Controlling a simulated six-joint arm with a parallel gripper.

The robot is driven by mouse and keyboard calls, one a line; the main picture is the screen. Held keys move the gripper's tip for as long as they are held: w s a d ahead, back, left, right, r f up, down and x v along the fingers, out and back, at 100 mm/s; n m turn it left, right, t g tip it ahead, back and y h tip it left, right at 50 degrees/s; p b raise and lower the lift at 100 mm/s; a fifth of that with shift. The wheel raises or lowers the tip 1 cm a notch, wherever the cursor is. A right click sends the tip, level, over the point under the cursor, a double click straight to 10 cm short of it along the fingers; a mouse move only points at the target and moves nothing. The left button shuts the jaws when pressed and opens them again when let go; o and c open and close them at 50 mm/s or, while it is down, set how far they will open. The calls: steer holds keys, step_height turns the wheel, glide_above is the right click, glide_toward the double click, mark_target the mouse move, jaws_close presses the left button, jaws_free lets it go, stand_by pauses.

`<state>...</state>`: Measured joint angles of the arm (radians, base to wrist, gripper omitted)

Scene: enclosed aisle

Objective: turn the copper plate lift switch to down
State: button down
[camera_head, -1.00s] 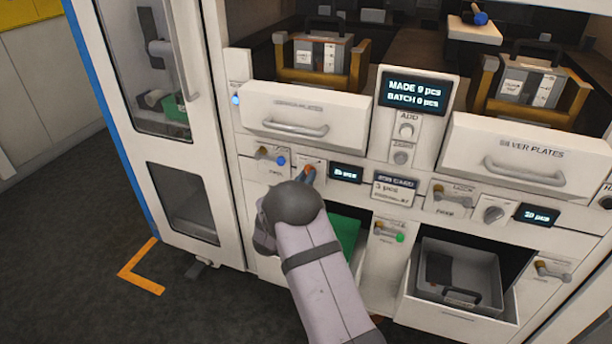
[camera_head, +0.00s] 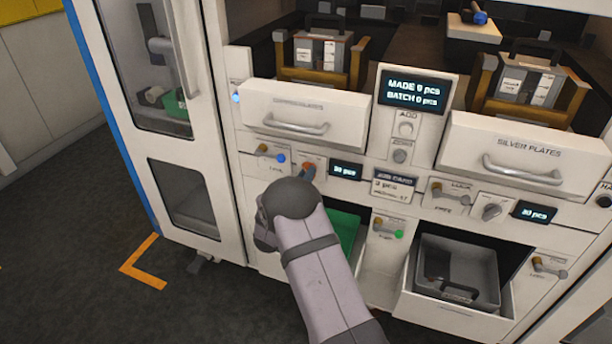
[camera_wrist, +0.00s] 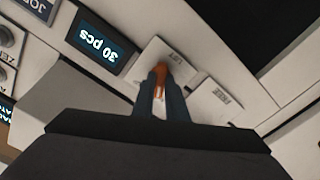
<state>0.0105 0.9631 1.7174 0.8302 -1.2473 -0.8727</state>
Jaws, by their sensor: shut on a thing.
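The copper plate lift switch (camera_head: 309,167) is a small orange-copper knob on a white panel below the left drawer. It also shows in the wrist view (camera_wrist: 184,67), beside a label that appears to read LIFT. My gripper (camera_wrist: 164,80) is shut on the knob, with one dark finger on each side and copper showing between them. In the head view my wrist hides most of the fingers and the lower part of the switch plate. The knob's exact setting is hard to read.
A display (camera_head: 345,171) sits right of the switch and reads 30 pcs in the wrist view. A lock switch (camera_head: 270,154) with a blue light is to its left. The copper drawer (camera_head: 300,108) is above. A green surface (camera_head: 345,228) shows in the opening below.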

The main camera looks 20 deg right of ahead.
steer(key=c, duration=1.8)
jaws_free()
steer(key=shift+o, duration=0.2)
steer(key=shift+a, duration=0.1)
steer(key=b+v, duration=0.1)
steer(key=v, duration=0.6)
steer(key=shift+s, duration=0.15)
